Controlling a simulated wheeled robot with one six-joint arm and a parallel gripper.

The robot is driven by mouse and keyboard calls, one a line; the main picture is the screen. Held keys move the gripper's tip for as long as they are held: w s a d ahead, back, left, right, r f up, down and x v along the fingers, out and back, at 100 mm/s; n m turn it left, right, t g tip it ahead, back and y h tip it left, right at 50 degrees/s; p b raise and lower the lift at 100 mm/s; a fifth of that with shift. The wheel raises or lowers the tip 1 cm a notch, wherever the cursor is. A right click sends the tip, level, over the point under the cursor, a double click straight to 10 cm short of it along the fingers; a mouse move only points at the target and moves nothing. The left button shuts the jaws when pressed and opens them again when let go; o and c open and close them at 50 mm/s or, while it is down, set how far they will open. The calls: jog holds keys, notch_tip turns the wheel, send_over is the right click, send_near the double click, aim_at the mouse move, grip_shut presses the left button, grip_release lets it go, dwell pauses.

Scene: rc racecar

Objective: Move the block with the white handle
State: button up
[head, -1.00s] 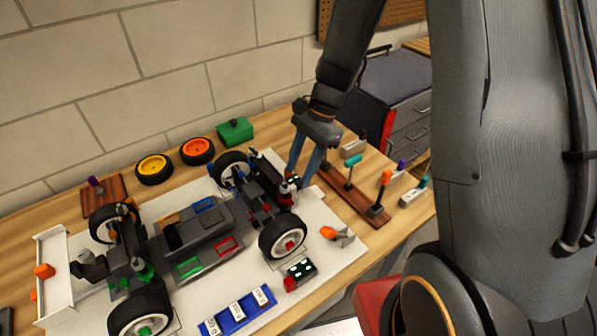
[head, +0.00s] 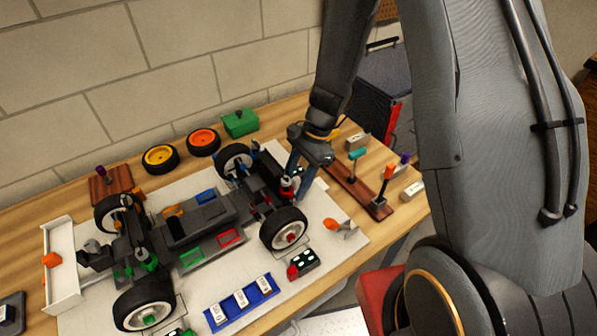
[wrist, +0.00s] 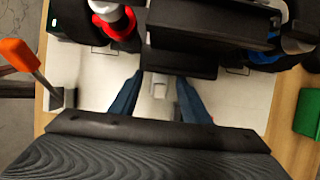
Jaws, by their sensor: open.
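A small pale handle-like piece (wrist: 158,86) shows between my fingers in the wrist view, below a black car part (wrist: 185,58). It looks like the white handle, but the block it belongs to is not clear. In the head view my gripper hides this spot. My gripper (head: 298,192) is open, with blue fingers pointing down at the front end of the model car (head: 180,225). In the wrist view my gripper (wrist: 158,78) has one finger on each side of the pale piece, with no clear contact.
A red-and-white shock part (head: 286,188) and wheel (head: 284,229) stand close to my fingers. A wooden tool rack (head: 358,190) lies to the right. A green box (head: 240,123) is behind.

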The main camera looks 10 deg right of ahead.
jog(key=shift+f, duration=0.25)
grip_shut()
jog(key=shift+w+d+p, duration=0.15)
jog(key=shift+w+d, duration=0.4)
jog(key=shift+d, duration=0.75)
jog(key=shift+w+d+p, duration=0.2)
jog(key=shift+w+d, duration=0.35)
jog(key=shift+d, duration=0.7)
jog(key=shift+w+d+p, duration=0.15)
jog(key=shift+w+d, duration=0.4)
jog(key=shift+d, duration=0.75)
grip_release()
jog(key=b+v, duration=0.1)
jog(key=v, duration=0.7)
jog(key=shift+b, duration=0.35)
jog(key=shift+s, duration=0.1)
